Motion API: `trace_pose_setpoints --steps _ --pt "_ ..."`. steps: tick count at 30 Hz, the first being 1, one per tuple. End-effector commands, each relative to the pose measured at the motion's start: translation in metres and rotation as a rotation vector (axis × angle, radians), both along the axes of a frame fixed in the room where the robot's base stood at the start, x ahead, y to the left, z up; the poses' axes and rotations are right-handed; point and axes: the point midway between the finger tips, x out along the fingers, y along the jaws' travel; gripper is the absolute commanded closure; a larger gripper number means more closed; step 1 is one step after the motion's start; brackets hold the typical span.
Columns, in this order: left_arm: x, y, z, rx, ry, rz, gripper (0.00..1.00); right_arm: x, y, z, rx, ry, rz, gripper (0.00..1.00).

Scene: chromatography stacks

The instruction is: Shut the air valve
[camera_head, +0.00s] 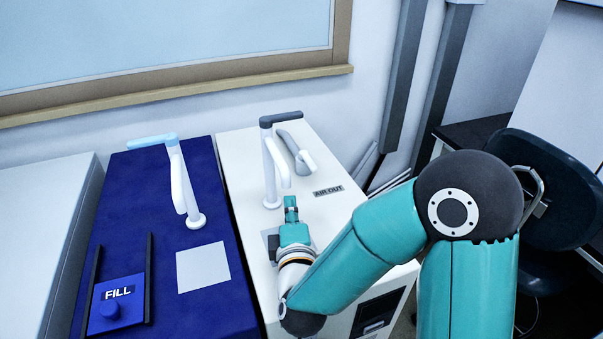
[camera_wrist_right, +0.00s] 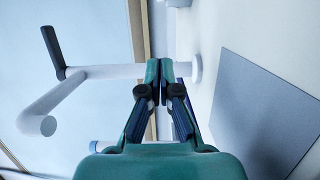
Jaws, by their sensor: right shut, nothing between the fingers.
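A white unit carries a label reading AIR OUT (camera_head: 328,191). Beside the label is a grey lever with a white end (camera_head: 296,152), perhaps the air valve. Next to it stands a white tap post (camera_head: 269,170) with a dark grey handle (camera_head: 281,118) on top; the handle (camera_wrist_right: 53,50) and post (camera_wrist_right: 110,71) also show in the right wrist view. My right gripper (camera_head: 291,202) is shut and empty, low in front of the post and left of the label. Its fingertips (camera_wrist_right: 160,68) overlap the post in the wrist view; I cannot tell whether they touch. My left gripper is not in view.
To the left is a blue unit (camera_head: 130,215) with a light-blue-handled tap (camera_head: 178,180), a pale square pad (camera_head: 203,267) and a FILL slider (camera_head: 118,293). A grey pad (camera_wrist_right: 268,100) lies on the white unit. A dark chair (camera_head: 550,170) stands at the right, a wall behind.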

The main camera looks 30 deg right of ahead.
Motion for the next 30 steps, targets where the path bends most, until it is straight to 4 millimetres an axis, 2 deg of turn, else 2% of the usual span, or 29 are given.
trace_pose_setpoints --steps 8,21,24,30 --pt "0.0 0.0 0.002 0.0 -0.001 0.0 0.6 0.017 -0.01 0.0 0.001 0.0 -0.004 1.0" --pt "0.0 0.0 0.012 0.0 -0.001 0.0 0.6 0.09 -0.052 0.0 -0.001 0.0 -0.005 1.0" --pt "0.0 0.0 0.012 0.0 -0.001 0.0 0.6 0.084 -0.068 0.0 0.0 0.001 -0.004 1.0" --pt "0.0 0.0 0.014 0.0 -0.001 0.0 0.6 0.08 -0.083 0.0 0.0 0.0 0.0 1.0"
